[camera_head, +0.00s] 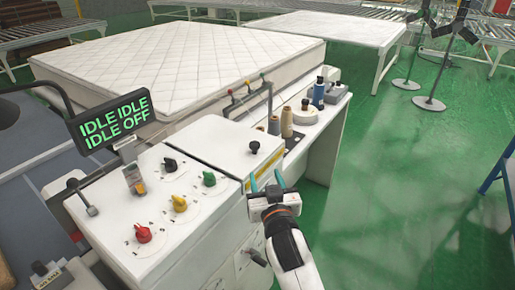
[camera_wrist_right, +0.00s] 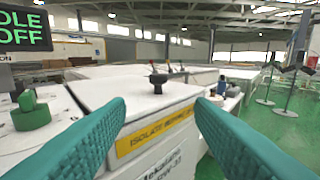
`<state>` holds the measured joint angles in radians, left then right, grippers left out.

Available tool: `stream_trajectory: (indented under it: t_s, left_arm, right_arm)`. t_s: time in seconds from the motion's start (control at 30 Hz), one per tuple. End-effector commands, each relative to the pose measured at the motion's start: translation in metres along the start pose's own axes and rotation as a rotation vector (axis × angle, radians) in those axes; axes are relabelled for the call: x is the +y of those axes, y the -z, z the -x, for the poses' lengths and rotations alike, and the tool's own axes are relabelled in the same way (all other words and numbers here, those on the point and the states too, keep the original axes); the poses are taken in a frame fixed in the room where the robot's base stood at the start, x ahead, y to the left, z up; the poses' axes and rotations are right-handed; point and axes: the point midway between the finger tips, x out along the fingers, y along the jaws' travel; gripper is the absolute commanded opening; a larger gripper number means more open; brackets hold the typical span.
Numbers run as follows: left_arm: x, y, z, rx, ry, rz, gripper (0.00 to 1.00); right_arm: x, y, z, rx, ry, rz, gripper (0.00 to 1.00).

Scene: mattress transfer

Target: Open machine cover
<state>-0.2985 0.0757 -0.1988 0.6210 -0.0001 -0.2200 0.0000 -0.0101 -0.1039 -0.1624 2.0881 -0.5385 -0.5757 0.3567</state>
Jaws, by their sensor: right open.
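The white machine cover (camera_head: 225,140) lies flat and closed on the machine, with a black knob (camera_head: 254,147) near its front right edge. In the right wrist view the cover (camera_wrist_right: 100,92) and its black knob (camera_wrist_right: 158,82) lie ahead, between the two teal fingers. A yellow label (camera_wrist_right: 155,136) runs along the machine front below the cover edge. My right gripper (camera_head: 266,184) is open and empty, in front of the cover, apart from the knob. My left gripper is not in view.
A control panel with coloured knobs (camera_head: 179,203) and a display reading IDLE and OFF (camera_head: 112,120) stand left of the cover. Thread spools (camera_head: 287,122) stand behind it. A white mattress (camera_head: 180,65) lies at the back.

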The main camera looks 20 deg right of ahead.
Motion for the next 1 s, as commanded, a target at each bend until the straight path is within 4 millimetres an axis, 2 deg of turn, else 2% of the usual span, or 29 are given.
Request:
stream_trajectory:
  t_s: [0.03,0.17,0.6,0.8,1.0]
  left_arm:
    - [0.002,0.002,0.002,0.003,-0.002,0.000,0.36]
    - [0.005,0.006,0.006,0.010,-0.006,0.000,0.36]
    - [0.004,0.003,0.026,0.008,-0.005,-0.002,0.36]
    - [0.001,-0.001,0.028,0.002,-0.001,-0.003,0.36]
    - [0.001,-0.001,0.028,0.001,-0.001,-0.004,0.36]
  right_arm:
    - [-0.001,-0.007,-0.002,-0.013,0.003,-0.004,0.49]
    - [0.000,-0.010,-0.017,-0.017,0.003,-0.003,0.49]
    - [-0.001,-0.009,-0.100,-0.014,0.003,-0.003,0.49]
    - [-0.001,-0.009,-0.116,-0.015,0.002,-0.003,0.49]
    - [-0.001,-0.008,-0.119,-0.014,0.002,-0.003,0.49]
